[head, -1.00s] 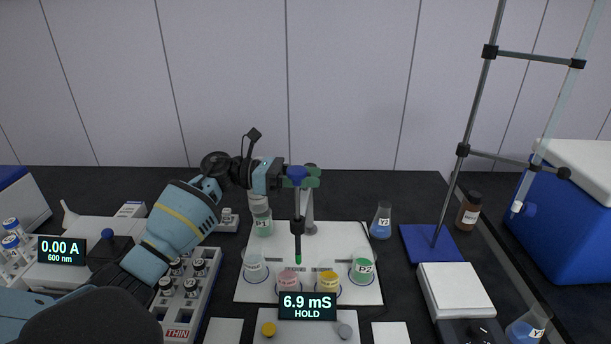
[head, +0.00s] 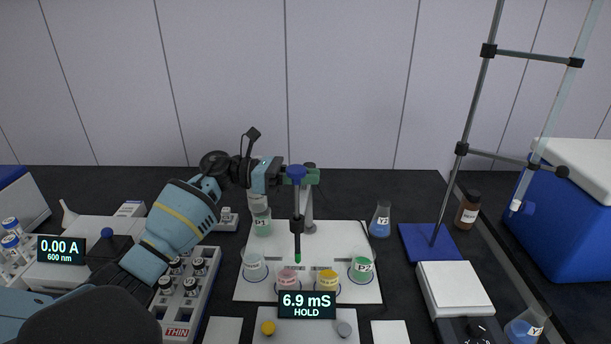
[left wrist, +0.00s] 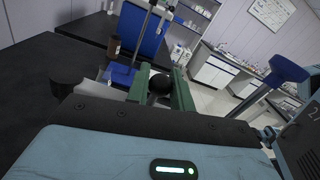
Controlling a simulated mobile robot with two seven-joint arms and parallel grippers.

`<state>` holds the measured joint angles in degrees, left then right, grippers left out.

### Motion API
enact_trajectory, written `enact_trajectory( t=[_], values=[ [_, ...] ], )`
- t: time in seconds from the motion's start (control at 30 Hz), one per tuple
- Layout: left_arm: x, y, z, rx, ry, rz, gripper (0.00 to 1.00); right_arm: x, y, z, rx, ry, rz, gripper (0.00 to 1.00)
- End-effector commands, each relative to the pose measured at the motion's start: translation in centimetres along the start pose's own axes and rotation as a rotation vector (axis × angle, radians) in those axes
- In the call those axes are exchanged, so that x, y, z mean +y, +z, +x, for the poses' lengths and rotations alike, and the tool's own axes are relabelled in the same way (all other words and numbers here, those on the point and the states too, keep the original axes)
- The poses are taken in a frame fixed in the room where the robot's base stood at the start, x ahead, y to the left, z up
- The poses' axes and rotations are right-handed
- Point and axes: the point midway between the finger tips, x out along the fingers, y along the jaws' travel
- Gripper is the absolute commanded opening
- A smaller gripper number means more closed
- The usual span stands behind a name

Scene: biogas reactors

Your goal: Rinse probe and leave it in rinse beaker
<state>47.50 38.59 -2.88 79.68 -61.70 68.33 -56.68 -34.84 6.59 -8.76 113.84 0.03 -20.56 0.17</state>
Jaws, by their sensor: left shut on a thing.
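The dark probe (head: 297,225) hangs upright with its green tip down. My left gripper (head: 299,177) is shut on its upper end. In the left wrist view a round black top (left wrist: 161,85) sits between my green fingers (left wrist: 160,92). The tip appears above or behind the gap between the pink beaker (head: 288,279) and the yellow beaker (head: 327,280); its exact depth is unclear. A beaker of clear liquid (head: 255,266) stands left of them, its label too small to read. A green beaker marked P2 (head: 362,267) stands right. My right gripper is out of view.
The meter display (head: 307,304) reads 6.9 mS HOLD. A grey post (head: 309,205) and the P1 vessel (head: 262,221) stand behind the beakers. A vial rack (head: 205,300) is left. A Y2 flask (head: 381,221) and a tall stand (head: 434,240) are right.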

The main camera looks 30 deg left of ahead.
Motion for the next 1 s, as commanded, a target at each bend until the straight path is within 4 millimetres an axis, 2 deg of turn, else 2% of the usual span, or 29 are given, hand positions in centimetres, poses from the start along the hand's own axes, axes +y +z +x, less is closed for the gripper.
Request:
enact_trajectory(
  t=[0.7,0.73,0.87,1.0],
  values=[
    [0.21,0.31,-0.18,-0.005,0.009,0.003,0.0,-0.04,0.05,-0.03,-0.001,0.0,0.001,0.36],
    [0.21,0.31,-0.18,-0.005,0.009,0.003,0.27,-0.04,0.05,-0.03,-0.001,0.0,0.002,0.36],
    [0.15,0.24,-0.14,-0.004,0.007,0.002,0.44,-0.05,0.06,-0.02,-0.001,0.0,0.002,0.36],
    [0.1,0.16,-0.09,-0.003,0.005,0.002,0.45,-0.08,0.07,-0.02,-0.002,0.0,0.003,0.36]
  ],
)
